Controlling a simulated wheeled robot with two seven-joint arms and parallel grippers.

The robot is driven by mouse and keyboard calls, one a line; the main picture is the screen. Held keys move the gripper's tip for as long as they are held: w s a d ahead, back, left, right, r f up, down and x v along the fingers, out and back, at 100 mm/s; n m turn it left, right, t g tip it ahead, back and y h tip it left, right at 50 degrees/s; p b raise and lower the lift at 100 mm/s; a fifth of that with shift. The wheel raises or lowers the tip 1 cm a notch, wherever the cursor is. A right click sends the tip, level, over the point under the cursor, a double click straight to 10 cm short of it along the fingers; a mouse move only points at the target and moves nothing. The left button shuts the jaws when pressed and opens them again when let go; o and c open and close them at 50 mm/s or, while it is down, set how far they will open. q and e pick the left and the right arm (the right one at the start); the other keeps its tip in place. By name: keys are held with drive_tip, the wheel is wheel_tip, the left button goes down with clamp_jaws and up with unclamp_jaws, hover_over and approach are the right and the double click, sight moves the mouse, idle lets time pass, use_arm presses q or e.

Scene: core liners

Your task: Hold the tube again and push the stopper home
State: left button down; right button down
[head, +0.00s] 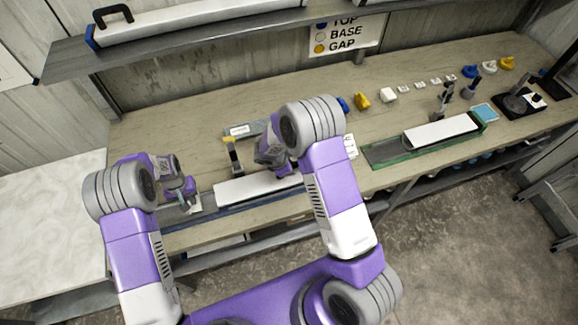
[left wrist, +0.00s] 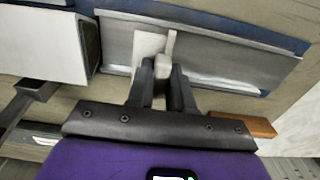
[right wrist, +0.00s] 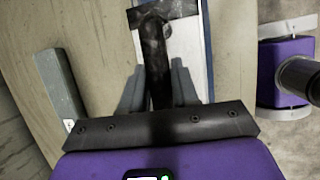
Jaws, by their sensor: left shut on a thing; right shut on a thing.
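The white tube (head: 258,188) lies in a long grey cradle with blue edges (left wrist: 205,50) near the table's front edge. Its dark open end (left wrist: 92,42) shows in the left wrist view. My left gripper (left wrist: 162,72) is shut on the tab of a white stopper (left wrist: 150,44). The stopper stands in the cradle, apart from the tube's end, with a gap between them. My right gripper (right wrist: 158,85) is shut on a dark upright handle (right wrist: 155,50) above the tube (right wrist: 178,45). In the head view my right arm hides this grip; the left gripper (head: 188,198) shows small.
A grey labelled bar (head: 243,130) lies farther back. A second white tube (head: 440,131) lies in a green tray to the right. Several coloured caps line the back. A white table (head: 50,220) stands left.

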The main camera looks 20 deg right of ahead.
use_arm(q)
drive_tip(key=shift+s+d, duration=0.2)
drive_tip(key=shift+d, duration=2.1)
drive_tip(key=shift+s+d, duration=0.15)
drive_tip(key=shift+d, duration=1.4)
idle(0.5)
drive_tip(key=c, duration=0.9)
unclamp_jaws()
drive_tip(key=shift+d, duration=0.1)
drive_tip(key=shift+c, duration=0.2)
drive_tip(key=c, duration=0.3)
